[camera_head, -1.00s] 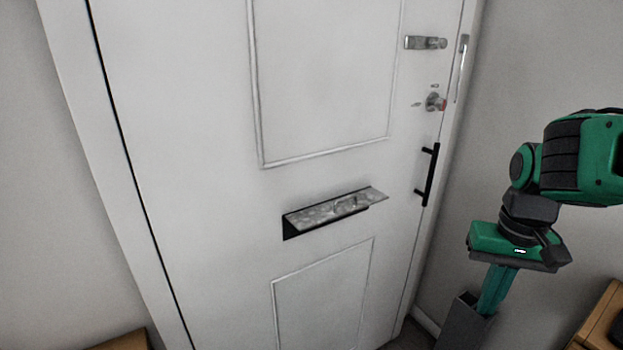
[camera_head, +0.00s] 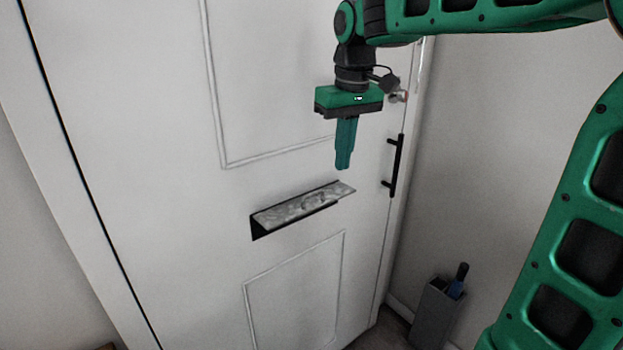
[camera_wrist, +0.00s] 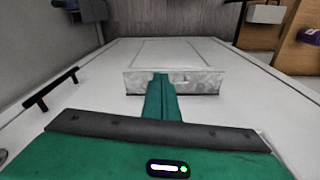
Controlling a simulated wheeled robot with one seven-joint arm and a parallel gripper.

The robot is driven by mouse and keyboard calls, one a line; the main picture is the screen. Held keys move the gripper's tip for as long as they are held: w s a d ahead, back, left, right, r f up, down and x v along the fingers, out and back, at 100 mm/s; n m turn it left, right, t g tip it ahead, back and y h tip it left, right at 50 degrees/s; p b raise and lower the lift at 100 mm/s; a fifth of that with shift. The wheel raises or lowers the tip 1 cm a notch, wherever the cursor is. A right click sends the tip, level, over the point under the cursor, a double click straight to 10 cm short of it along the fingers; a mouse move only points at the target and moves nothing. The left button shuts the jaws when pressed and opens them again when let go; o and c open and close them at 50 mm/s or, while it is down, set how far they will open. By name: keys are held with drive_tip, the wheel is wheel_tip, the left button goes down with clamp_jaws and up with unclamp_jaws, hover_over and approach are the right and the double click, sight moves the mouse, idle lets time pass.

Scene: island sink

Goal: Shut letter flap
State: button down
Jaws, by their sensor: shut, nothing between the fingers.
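The letter flap (camera_head: 303,206) is a mottled silver plate on the white door (camera_head: 180,120). It is raised and sticks out from the door, with the dark slot (camera_head: 258,228) showing at its left end. In the wrist view the flap (camera_wrist: 200,82) lies just beyond my fingertips, and they hide part of its middle. My gripper (camera_head: 343,166) points down, shut and empty, a little above the right part of the flap in the head view. I cannot tell whether the fingers touch the flap, but a small gap shows in the head view.
A black pull handle (camera_head: 394,166) stands on the door to the right of the flap. A lock knob (camera_head: 399,96) is partly behind my wrist. A grey bin (camera_head: 435,312) with a blue-and-black item stands on the floor by the right wall.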

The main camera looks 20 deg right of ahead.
drive_tip(key=w+a+r+n, duration=0.2)
drive_tip(key=w+a, duration=0.2)
drive_tip(key=a, duration=0.1)
hover_over(310, 204)
wheel_tip(310, 204, down, 9)
drive_tip(key=shift+w+f, duration=0.1)
drive_tip(key=shift+f, duration=0.05)
drive_tip(key=shift+d, duration=0.15)
drive_tip(key=shift+s+f+t, duration=0.1)
drive_tip(key=shift+s+t, duration=0.1)
drive_tip(key=shift+t, duration=0.1)
